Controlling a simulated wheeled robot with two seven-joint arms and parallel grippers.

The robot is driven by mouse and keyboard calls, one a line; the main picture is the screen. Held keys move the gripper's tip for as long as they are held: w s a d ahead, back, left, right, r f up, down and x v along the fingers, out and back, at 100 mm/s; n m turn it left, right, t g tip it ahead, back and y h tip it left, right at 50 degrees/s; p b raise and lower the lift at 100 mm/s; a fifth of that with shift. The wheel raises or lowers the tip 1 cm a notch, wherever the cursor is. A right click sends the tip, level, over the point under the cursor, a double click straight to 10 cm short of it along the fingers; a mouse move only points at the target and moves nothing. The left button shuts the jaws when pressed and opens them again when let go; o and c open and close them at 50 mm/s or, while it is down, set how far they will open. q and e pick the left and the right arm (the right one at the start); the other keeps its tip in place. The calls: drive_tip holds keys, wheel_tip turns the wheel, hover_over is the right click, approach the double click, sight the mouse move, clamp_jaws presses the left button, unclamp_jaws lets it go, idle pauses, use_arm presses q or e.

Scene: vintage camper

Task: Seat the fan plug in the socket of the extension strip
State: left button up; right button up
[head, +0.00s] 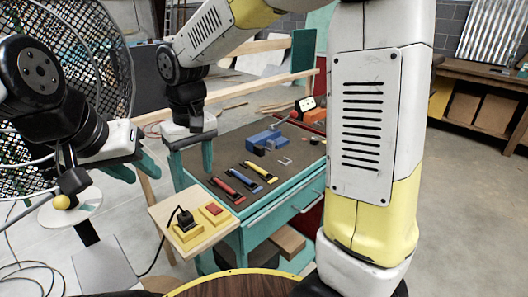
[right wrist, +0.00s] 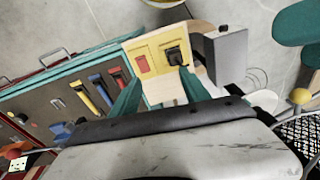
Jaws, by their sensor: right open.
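The black fan plug (head: 185,218) stands on a yellow socket block (head: 190,232) on a pale wooden board (head: 215,236), beside a red square switch (head: 213,209). Its cord arches up and runs down left. I cannot tell how deep the plug sits. In the right wrist view the plug (right wrist: 175,56) is on the yellow plate (right wrist: 157,48), just beyond one fingertip. My right gripper (head: 190,165) is open and empty, pointing down above and behind the board. My left gripper (head: 136,172) is open and empty, left of the board near the fan (head: 65,70).
A teal workbench (head: 250,225) with a dark top carries red, blue and yellow tools (head: 259,172) and a blue vise (head: 264,138). A round dark table (head: 240,287) with a yellow rim is in front. Fan cords hang at left. Open floor lies right.

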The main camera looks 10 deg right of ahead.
drive_tip(key=s+d+r+m+t, duration=0.2)
drive_tip(key=s+d, duration=0.3)
drive_tip(key=d, duration=0.5)
drive_tip(key=s+d+r+m+t+y, duration=0.1)
drive_tip(key=s+d+r+m+t, duration=0.2)
drive_tip(key=d, duration=0.7)
wheel_tip(320, 180, up, 3)
drive_tip(key=s, duration=0.2)
drive_tip(key=shift+s+f+t, duration=0.2)
drive_tip(key=shift+s+t, duration=0.1)
drive_tip(key=shift+s, duration=0.05)
